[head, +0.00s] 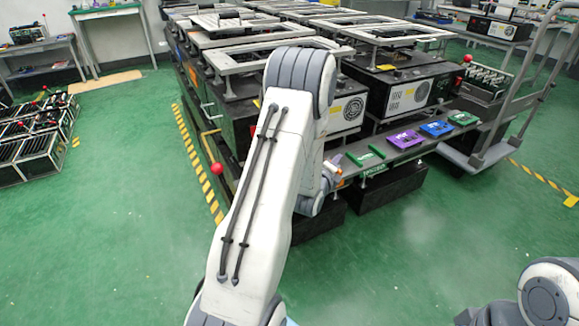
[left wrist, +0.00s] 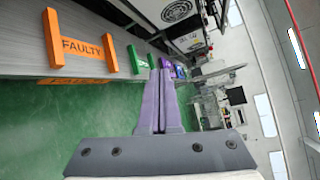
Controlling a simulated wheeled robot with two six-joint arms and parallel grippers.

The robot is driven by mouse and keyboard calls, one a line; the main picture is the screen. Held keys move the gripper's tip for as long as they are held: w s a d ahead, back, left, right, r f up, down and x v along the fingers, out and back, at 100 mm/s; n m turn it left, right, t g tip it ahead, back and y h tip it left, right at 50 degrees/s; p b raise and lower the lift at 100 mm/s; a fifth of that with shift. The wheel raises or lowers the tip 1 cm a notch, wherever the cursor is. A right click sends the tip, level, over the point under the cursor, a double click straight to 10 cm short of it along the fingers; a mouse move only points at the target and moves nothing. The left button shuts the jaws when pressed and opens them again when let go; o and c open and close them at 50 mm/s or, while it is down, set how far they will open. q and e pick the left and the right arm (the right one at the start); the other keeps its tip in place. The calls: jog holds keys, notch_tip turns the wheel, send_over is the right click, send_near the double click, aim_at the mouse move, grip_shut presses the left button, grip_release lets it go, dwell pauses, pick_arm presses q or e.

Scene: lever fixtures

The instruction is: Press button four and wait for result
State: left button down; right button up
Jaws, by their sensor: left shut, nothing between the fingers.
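A row of coloured plates lies along the front shelf edge in the head view: a green one (head: 364,155), a purple one (head: 404,139), a blue one (head: 437,128) and another green one (head: 463,118). My left gripper (left wrist: 164,64) is shut and empty, pointing along the row near the green plate; contact cannot be told. My arm mostly hides this gripper in the head view. My right gripper is not in view.
Black machines with metal frames (head: 408,92) stand behind the plates. A grey trolley with a handrail (head: 515,112) stands at the right end. A red ball on a stick (head: 217,168) is left of my arm. The green floor in front is clear.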

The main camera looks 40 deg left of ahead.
pick_arm(q)
jog(key=s+a+f+y+b, duration=0.1)
jog(key=a, duration=0.1)
jog(key=s+a+f+m+t+y+b, duration=0.1)
jog(key=a+f, duration=0.1)
jog(key=a, duration=0.1)
jog(key=s+a+f+m+y+b, duration=0.1)
jog(key=a+f, duration=0.1)
jog(key=shift+s+a+t, duration=0.15)
jog(key=shift+a+t, duration=0.25)
jog(key=shift+s+a, duration=0.3)
jog(key=shift+a, duration=0.05)
jog(key=shift+r, duration=0.15)
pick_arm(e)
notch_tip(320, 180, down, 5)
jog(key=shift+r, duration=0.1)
pick_arm(q)
jog(key=shift+a, duration=0.1)
jog(key=shift+w+a, duration=0.15)
jog(key=shift+a, duration=0.1)
jog(key=a, duration=0.2)
jog(key=w+a, duration=0.1)
jog(key=a, duration=0.1)
jog(key=w+a, duration=0.1)
jog(key=a, duration=0.1)
jog(key=shift+w, duration=0.25)
jog(key=shift+w+a, duration=0.3)
jog(key=shift+a, duration=0.4)
